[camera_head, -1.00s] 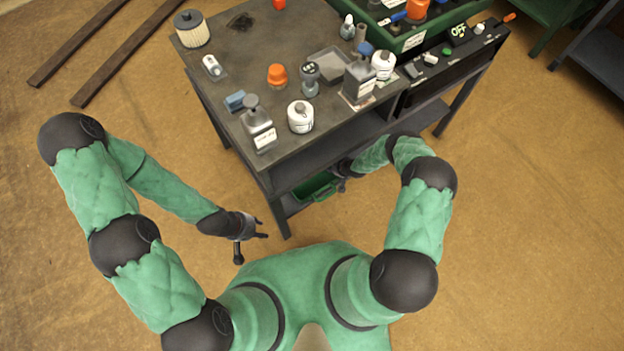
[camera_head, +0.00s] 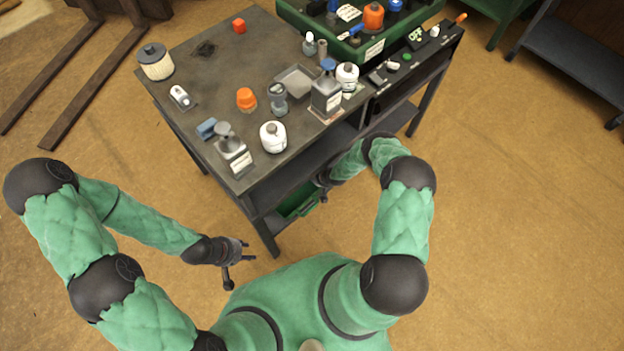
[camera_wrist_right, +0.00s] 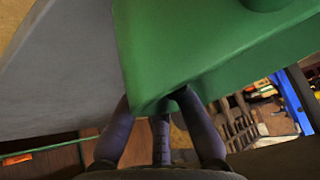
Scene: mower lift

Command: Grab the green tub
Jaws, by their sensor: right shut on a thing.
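The green tub (camera_head: 297,203) sits low in the workbench, on the lower shelf beneath the bench top, mostly hidden by the bench. My right gripper (camera_head: 323,184) reaches under the bench top at the tub's right end. In the right wrist view the tub (camera_wrist_right: 215,45) fills the upper middle. The dark fingers of my right gripper (camera_wrist_right: 165,110) are shut on its lower edge. My left gripper (camera_head: 248,250) is open and empty, over the floor to the left of the bench's near leg.
The workbench top (camera_head: 215,80) carries several bottles, an orange cap (camera_head: 246,98) and a filter (camera_head: 155,62). A green crate (camera_head: 340,45) stands at its back right. Dark rails (camera_head: 95,85) lie on the floor at left.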

